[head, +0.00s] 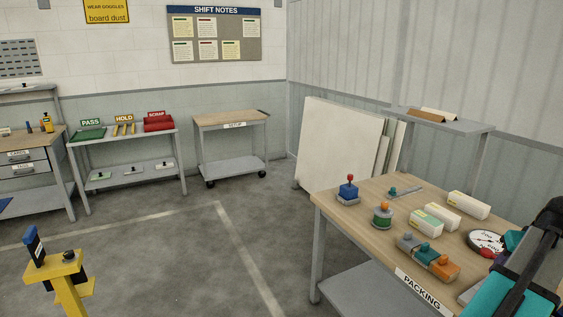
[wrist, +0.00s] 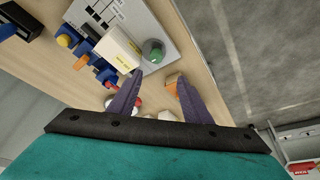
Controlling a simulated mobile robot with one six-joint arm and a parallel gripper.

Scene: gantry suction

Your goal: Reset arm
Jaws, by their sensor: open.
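My gripper (wrist: 160,78) shows in the wrist view with its two purple fingers apart and nothing between the tips. Below and beyond the fingers is a wooden tabletop (wrist: 225,95) with several objects on it. A white box (wrist: 118,48) stands just beyond the left fingertip, and a green round knob (wrist: 153,50) lies beyond the gap. An orange piece (wrist: 173,83) is seen between the fingers, close to the right one; I cannot tell its height. In the head view, a teal and black part of my arm is at the lower right, and the fingertips cannot be made out.
The packing table (head: 345,205) carries several blocks, white boxes and a round dial scale (head: 487,241). A raised shelf (head: 465,124) stands behind it. White panels (head: 338,145) lean on the wall. The floor (head: 170,265) at centre left is open; a yellow stand (head: 57,266) is at lower left.

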